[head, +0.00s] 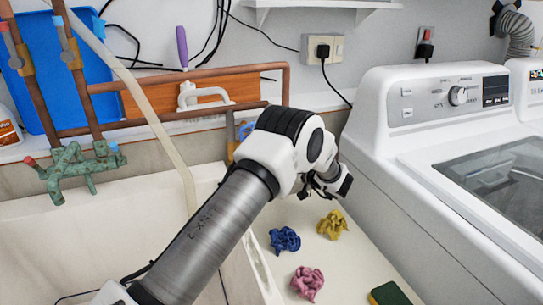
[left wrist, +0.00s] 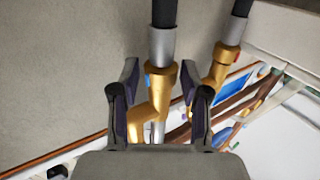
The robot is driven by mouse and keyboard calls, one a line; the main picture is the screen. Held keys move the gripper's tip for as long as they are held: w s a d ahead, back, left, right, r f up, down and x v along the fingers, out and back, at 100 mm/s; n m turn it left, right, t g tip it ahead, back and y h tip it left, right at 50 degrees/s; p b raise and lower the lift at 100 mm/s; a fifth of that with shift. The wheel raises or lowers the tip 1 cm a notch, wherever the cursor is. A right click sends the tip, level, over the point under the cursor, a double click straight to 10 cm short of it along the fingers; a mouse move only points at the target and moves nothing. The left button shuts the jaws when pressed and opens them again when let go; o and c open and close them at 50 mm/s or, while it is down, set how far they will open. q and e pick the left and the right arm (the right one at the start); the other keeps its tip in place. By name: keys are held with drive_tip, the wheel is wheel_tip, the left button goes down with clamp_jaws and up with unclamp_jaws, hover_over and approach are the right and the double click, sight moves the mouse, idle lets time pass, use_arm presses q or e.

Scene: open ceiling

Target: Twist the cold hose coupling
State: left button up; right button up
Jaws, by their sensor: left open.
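My left gripper (left wrist: 158,88) is open in the left wrist view, with one finger on each side of a brass elbow fitting (left wrist: 152,112) in the picture. A blue mark shows on this fitting. A grey metal coupling (left wrist: 161,47) and a black hose (left wrist: 164,10) lead up from it. I cannot tell whether the fingers touch the fitting. A second brass fitting (left wrist: 221,62) with a red mark and a similar grey collar stands to its right. In the head view my left gripper (head: 328,188) is partly hidden behind its own wrist, left of the washing machine. My right gripper is not in view.
The white washing machine (head: 385,140) stands at the right. Copper pipes, a green tap (head: 75,168) and a sink are at the left.

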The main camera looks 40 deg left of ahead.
use_arm(q)
drive_tip(key=shift+a, duration=0.2)
drive_tip(key=shift+d+r, duration=0.1)
clamp_jaws()
